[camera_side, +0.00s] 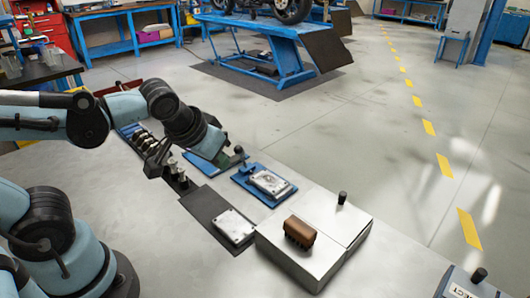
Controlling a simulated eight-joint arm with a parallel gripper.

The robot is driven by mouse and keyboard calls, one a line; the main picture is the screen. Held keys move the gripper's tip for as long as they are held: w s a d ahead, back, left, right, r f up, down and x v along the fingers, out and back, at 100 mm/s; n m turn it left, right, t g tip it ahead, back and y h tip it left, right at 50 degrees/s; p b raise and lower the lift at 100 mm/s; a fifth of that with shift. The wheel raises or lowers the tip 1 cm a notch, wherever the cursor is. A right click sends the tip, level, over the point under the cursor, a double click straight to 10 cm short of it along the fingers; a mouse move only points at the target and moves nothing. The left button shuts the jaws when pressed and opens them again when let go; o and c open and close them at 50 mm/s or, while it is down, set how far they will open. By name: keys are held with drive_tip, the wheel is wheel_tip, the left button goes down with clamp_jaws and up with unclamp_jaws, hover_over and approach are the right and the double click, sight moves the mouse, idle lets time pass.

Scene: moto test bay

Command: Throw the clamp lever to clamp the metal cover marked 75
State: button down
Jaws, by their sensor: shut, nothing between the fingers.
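A silvery metal cover (270,182) lies on a blue fixture (248,186) on the bench. A second metal cover (234,226) lies on a dark mat (203,205) nearer the camera. No number is legible on either cover. A lever with a round black knob (239,150) stands at the far left end of the blue fixture.
A metal box (290,262) with a brown brush (300,232) on top stands at the front right. A rack of dark parts (143,138) stands left of my gripper. A labelled box (470,284) is at the lower right.

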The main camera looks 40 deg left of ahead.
drive_tip(key=shift+s+a+m+t+h, duration=0.15)
drive_tip(key=shift+s+m+t+h, duration=0.15)
drive_tip(key=shift+s+m+h, duration=0.35)
drive_tip(key=c, duration=1.8)
unclamp_jaws()
drive_tip(key=shift+w+r+m, duration=0.1)
drive_tip(key=shift+m, duration=0.25)
drive_tip(key=shift+o, duration=1.3)
drive_tip(key=shift+r, duration=0.1)
drive_tip(key=o, duration=0.6)
drive_tip(key=shift+n, duration=0.5)
drive_tip(key=w+a+r, duration=0.2)
drive_tip(key=w, duration=0.1)
drive_tip(key=shift+a, duration=0.15)
drive_tip(key=n+g, duration=0.2)
approach(237, 147)
drive_tip(key=shift+y, duration=0.45)
drive_tip(key=shift+d+x, duration=0.15)
drive_tip(key=shift+x, duration=2.7)
drive_tip(key=shift+d+x, duration=0.2)
drive_tip(key=shift+x, duration=2.6)
